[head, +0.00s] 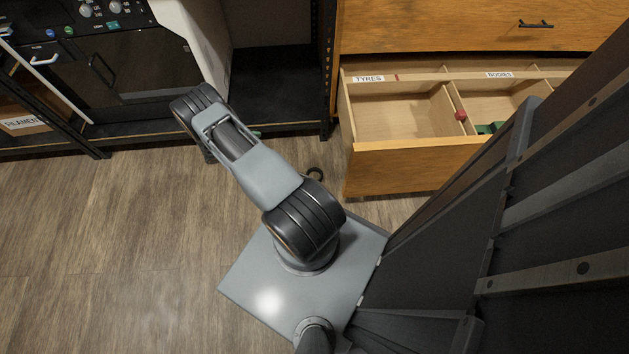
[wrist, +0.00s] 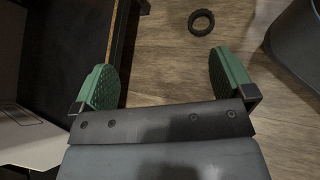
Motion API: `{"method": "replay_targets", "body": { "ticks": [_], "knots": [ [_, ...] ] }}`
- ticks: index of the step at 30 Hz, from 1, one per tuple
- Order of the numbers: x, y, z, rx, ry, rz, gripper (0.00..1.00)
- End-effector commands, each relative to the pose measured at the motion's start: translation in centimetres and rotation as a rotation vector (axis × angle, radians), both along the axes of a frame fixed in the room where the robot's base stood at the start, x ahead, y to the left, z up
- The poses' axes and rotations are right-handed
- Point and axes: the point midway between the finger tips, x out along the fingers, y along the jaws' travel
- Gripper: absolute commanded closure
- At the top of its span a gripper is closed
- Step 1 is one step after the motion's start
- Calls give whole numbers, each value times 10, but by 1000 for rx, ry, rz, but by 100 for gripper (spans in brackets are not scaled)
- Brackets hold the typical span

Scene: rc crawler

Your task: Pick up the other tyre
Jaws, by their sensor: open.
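A black tyre (head: 315,174) lies flat on the wooden floor in front of the open drawer, just past my arm in the head view. It also shows in the wrist view (wrist: 201,22), at the top and right of centre. My gripper (wrist: 165,76) is open, its two green pads wide apart with nothing between them. In the wrist view the tyre lies beyond the pads, nearer the right one, and apart from both. In the head view my arm hides most of the gripper.
The open drawer (head: 418,167) has a compartment labelled TYRES, whose visible part is empty, and one labelled BODIES with a green item (head: 486,128). A red round thing (head: 460,115) is at the divider. A dark shelf rack (head: 285,95) stands left of the drawer. Floor at left is clear.

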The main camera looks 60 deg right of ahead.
Motion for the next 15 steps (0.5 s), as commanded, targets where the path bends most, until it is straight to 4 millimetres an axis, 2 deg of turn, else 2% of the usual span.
{"method": "replay_targets", "body": {
  "ticks": [1, 3, 6, 9, 12, 15],
  "knots": [
    [-15, -5, -56, -6, 54, 29, 0],
    [-31, -10, -102, -17, 114, 74, 0],
    [-54, -14, -157, -26, 182, 131, 0],
    [-75, -16, -197, -31, 235, 174, 0],
    [-90, -16, -224, -33, 270, 206, 0],
    [-101, -17, -241, -33, 291, 226, 0]
  ]
}}
